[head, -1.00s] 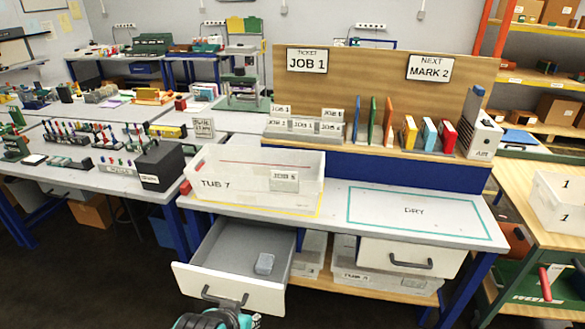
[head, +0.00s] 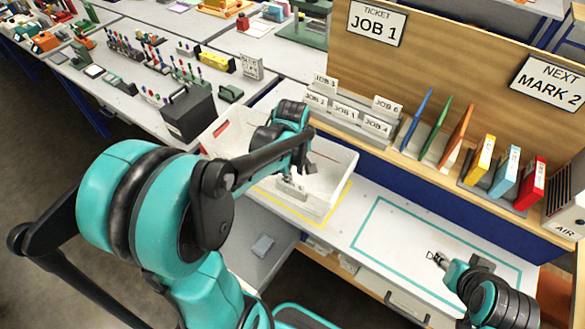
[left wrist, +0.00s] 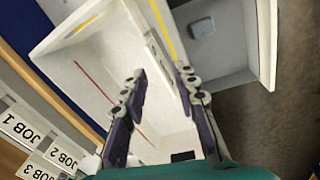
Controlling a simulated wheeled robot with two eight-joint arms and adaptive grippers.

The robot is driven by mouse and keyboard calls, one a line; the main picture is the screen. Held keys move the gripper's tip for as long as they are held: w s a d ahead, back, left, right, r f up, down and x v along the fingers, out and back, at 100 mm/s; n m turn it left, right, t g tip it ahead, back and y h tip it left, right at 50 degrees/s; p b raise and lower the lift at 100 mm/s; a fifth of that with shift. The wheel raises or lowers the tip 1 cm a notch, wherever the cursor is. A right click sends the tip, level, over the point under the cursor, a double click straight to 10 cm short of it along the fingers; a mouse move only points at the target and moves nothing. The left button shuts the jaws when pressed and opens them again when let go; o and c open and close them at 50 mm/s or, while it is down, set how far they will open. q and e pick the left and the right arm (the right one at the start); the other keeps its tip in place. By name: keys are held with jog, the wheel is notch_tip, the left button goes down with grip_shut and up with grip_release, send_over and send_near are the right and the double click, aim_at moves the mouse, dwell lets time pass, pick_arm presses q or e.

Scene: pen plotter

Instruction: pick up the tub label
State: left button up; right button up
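The tub label (left wrist: 157,58), a small pale plate, is on the front wall of the white tub (left wrist: 107,50) in the left wrist view. In the head view the label (head: 291,190) is partly hidden by my left gripper (head: 298,172), and its print is unreadable. The tub (head: 335,165) stands on the bench. My left gripper (left wrist: 160,76) is open, with one finger on the inner side of the tub wall and one on the outer side. Its fingers are apart from the label, as far as I can tell. My right gripper (head: 436,258) is open and empty over the bench's right part.
A rack of job cards (head: 345,112) and upright coloured boards stand behind.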

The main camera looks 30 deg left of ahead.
pick_arm(q)
jog(key=f+n, duration=0.1)
jog(key=f, duration=0.1)
jog(key=w+a+f+n, duration=0.1)
jog(key=f, duration=0.2)
jog(key=a+f+n+g, duration=0.1)
jog(key=f, duration=0.1)
jog(key=shift+w+f, duration=0.3)
jog(key=shift+f, duration=0.05)
jog(key=shift+s, duration=0.1)
jog(key=shift+c, duration=1)
grip_shut()
pick_arm(e)
jog(key=shift+s+r, duration=0.2)
jog(key=shift+r, duration=0.75)
